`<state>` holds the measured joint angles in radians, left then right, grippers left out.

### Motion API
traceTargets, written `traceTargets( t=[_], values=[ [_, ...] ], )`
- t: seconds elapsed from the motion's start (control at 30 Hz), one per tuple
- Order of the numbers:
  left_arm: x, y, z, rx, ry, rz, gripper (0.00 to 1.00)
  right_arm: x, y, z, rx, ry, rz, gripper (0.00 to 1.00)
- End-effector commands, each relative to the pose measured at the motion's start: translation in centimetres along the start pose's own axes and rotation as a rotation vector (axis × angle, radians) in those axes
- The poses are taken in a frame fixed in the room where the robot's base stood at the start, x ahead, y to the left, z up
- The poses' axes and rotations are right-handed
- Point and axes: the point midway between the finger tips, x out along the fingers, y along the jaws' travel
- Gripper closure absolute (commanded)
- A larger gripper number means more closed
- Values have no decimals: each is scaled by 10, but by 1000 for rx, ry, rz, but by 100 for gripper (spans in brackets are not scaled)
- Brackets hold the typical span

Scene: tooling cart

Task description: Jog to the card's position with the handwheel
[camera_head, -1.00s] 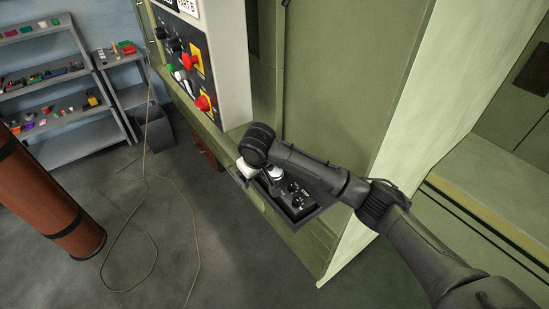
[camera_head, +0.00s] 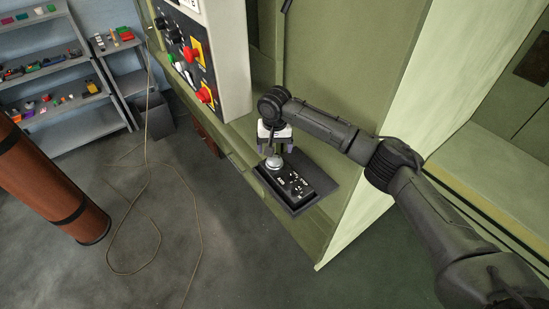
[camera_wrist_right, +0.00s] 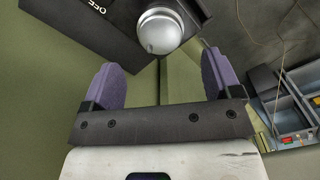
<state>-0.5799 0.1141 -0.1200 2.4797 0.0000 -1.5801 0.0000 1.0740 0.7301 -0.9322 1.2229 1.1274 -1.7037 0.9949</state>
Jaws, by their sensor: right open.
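The handwheel pendant (camera_head: 299,186) is a black box with small dials and white lettering, lying in a dark tray on the green machine's ledge. A round silver knob (camera_head: 273,163) stands at its far left end. The knob also shows at the top of the right wrist view (camera_wrist_right: 160,32), beside part of the "OFF" lettering. My right gripper (camera_head: 275,149) is open and empty just above the knob. In the right wrist view its purple-padded fingers (camera_wrist_right: 162,78) are apart, with the knob beyond their tips. My left gripper is out of view.
The control panel (camera_head: 205,50) with red, green and black controls stands behind and left of the pendant. The green machine wall (camera_head: 335,75) rises behind it. Shelves (camera_head: 50,85), a brown cylinder (camera_head: 50,185) and a loose cable (camera_head: 108,235) are at left.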

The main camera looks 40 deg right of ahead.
Motion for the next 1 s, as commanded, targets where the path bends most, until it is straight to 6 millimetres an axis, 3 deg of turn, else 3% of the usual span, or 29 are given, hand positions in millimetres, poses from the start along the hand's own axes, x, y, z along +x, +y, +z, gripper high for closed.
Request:
traceTargets(
  t=[0.2, 0.4, 0.87, 1.0],
  values=[
    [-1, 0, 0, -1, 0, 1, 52, 34, 0, 0, 0, -1, 2, 16],
    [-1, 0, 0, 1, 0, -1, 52, 53, 0, 0, -1, 0, 1, 16],
    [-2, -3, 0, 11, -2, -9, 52, 60, 0, 0, -2, 1, 0, 16],
    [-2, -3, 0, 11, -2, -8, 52, 60, 0, 0, -2, 1, 0, 28]
  ],
)
